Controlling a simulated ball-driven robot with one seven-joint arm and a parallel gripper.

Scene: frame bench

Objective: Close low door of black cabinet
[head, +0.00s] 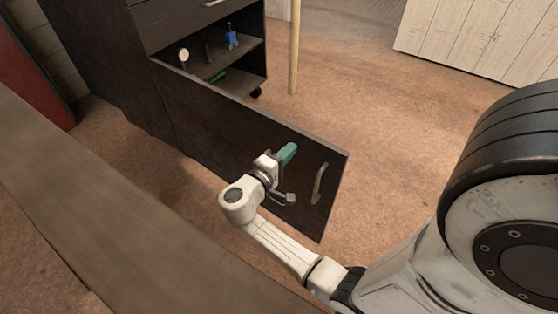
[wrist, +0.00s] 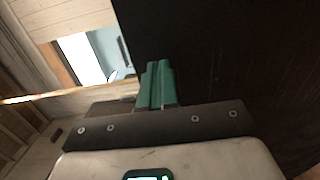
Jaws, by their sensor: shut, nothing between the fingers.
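The black cabinet (head: 157,90) stands at the upper left in the head view. Its low door (head: 240,125) is swung open toward the lower right, with a light handle (head: 319,184) near its free end. The open compartment behind it shows. My gripper (head: 288,151), with green fingers, is in front of the door's outer face, left of the handle. In the wrist view the green fingers (wrist: 158,84) are together and empty, and the dark door (wrist: 235,60) fills the right side. I cannot tell whether the fingers touch the door.
Inside the cabinet are a blue item (head: 231,39), a green item (head: 217,76) and a round pale item (head: 184,54). A wooden surface (head: 110,215) runs along the lower left. Open floor (head: 400,140) lies right of the door.

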